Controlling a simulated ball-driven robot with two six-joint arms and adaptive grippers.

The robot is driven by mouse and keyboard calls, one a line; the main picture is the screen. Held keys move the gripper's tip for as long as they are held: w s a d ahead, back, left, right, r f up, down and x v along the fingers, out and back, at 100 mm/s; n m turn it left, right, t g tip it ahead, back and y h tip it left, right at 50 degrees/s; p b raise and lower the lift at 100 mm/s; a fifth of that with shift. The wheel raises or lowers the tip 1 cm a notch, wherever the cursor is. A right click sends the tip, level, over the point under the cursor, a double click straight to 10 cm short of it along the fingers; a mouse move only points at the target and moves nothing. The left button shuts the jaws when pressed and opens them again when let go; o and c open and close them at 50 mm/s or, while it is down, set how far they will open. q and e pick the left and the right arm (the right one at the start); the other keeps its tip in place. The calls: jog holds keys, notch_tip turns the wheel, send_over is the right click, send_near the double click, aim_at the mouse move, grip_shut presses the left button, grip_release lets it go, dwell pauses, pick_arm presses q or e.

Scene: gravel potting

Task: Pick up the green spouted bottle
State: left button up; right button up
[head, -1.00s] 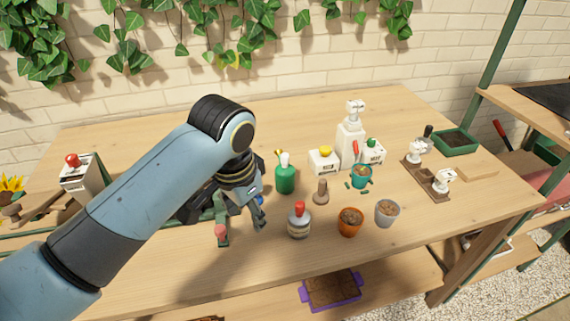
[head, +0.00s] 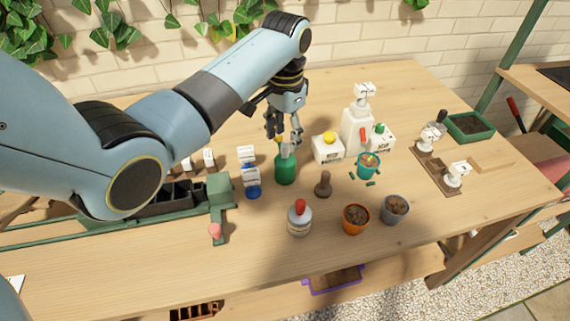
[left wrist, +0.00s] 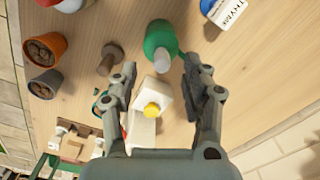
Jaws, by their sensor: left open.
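The green spouted bottle (head: 286,168) stands upright on the table near the middle of the head view, with a pale top. It also shows in the left wrist view (left wrist: 160,40), beyond the fingertips and roughly between their lines. My left gripper (head: 284,140) is open and empty, just above and behind the bottle's top in the head view. Its two fingers show in the left wrist view (left wrist: 160,80) with a wide gap between them. Whether a finger touches the bottle I cannot tell. My right gripper is not in view.
A white box with a yellow knob (head: 328,148) stands close right of the bottle. A wooden tamper (head: 323,184) and a red-capped bottle (head: 300,217) stand in front. A blue and white labelled bottle (head: 250,180) stands to the left. Pots (head: 356,219) stand front right.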

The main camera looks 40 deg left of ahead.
aim_at(285, 144)
pick_arm(q)
jog(key=f, duration=0.3)
jog(key=shift+w+f, duration=0.2)
jog(key=shift+f, duration=0.45)
jog(key=shift+a, duration=0.1)
jog(key=c, duration=1)
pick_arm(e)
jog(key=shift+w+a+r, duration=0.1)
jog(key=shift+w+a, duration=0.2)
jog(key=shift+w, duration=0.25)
